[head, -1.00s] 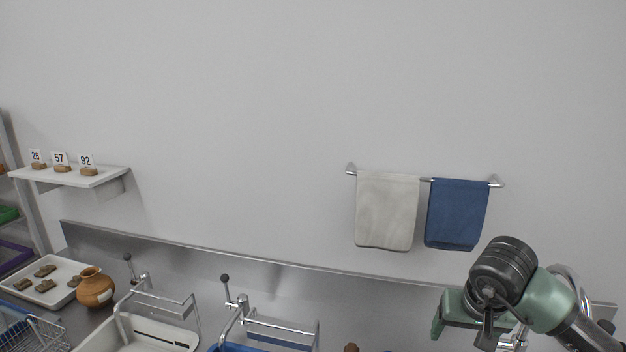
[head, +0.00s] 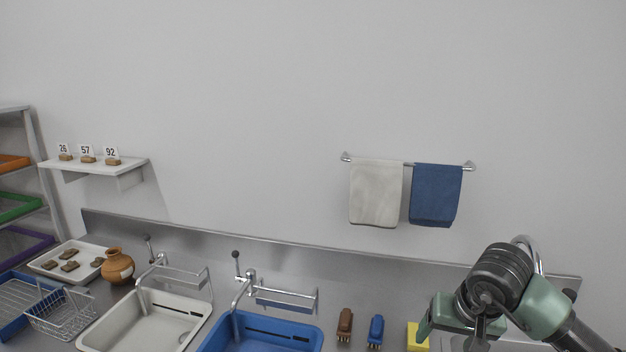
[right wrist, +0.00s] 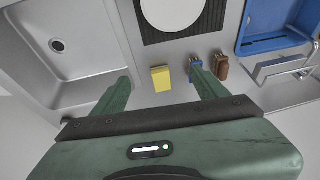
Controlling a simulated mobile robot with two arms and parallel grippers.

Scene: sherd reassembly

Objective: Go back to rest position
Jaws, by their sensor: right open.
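My right gripper (head: 432,318) is raised at the lower right of the head view. In the right wrist view its two green fingers (right wrist: 164,86) are spread apart with nothing held between them. A yellow sponge (right wrist: 161,78) shows beyond the gap, lying on the counter; the head view shows part of it (head: 417,338) beside the gripper. The far fingertip in the wrist view partly covers a blue brush (right wrist: 196,70). My left gripper is in neither view.
Below me are a white basin (head: 105,333), a blue basin (head: 215,338), a brown brush (head: 345,325) and a steel sink (right wrist: 92,68). Farther left are a clay pot (head: 117,267), a sherd tray (head: 45,256) and a wire basket (head: 72,320). Towels (head: 376,195) hang on the wall.

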